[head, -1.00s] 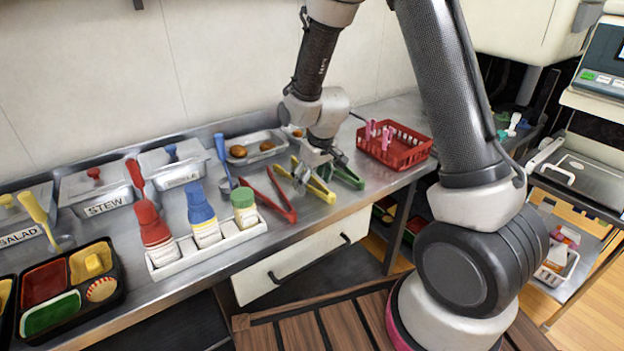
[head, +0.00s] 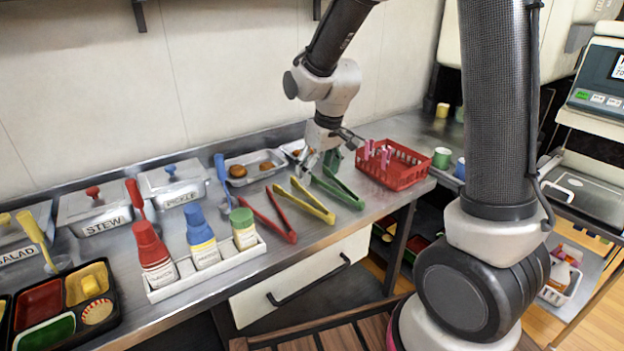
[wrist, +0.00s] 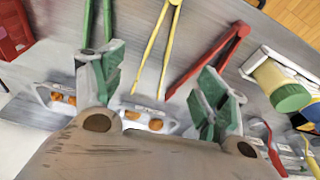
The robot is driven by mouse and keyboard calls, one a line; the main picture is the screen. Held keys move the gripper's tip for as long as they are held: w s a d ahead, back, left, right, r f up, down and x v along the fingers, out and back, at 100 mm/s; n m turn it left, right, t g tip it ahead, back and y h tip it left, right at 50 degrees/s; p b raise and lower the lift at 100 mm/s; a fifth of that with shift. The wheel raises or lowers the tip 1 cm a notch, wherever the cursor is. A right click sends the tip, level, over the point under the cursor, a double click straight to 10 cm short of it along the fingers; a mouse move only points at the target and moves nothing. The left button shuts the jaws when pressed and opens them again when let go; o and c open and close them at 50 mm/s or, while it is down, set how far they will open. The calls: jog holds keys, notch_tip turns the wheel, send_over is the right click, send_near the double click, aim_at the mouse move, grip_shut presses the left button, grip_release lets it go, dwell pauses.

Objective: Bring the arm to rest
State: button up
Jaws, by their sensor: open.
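The red tongs (head: 272,215), yellow tongs (head: 308,203) and green tongs (head: 340,191) lie side by side on the counter. The yellow tongs also show in the wrist view (wrist: 161,38), beyond the gap between the fingers. The arm is bent, reaching down from above.
A red basket (head: 405,176) with pink-handled items stands just right of the gripper. Metal trays with brown food (head: 238,182) lie behind the tongs. A white rack of bottles (head: 165,292), lidded pans (head: 95,212) and a bento tray (head: 108,318) fill the left.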

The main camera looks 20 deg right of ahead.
jog(key=s+d+r+m, duration=0.1)
jog(key=s+d+r, duration=0.3)
jog(key=s, duration=0.4)
jog(key=s+d+r+m+t, duration=0.1)
jog(key=s+d+r+m, duration=0.1)
jog(key=s+d+r, duration=0.3)
jog(key=s+d+r+m+t+h, duration=0.1)
jog(key=s+d+r, duration=0.4)
jog(key=s, duration=0.6)
jog(key=shift+r, duration=0.65)
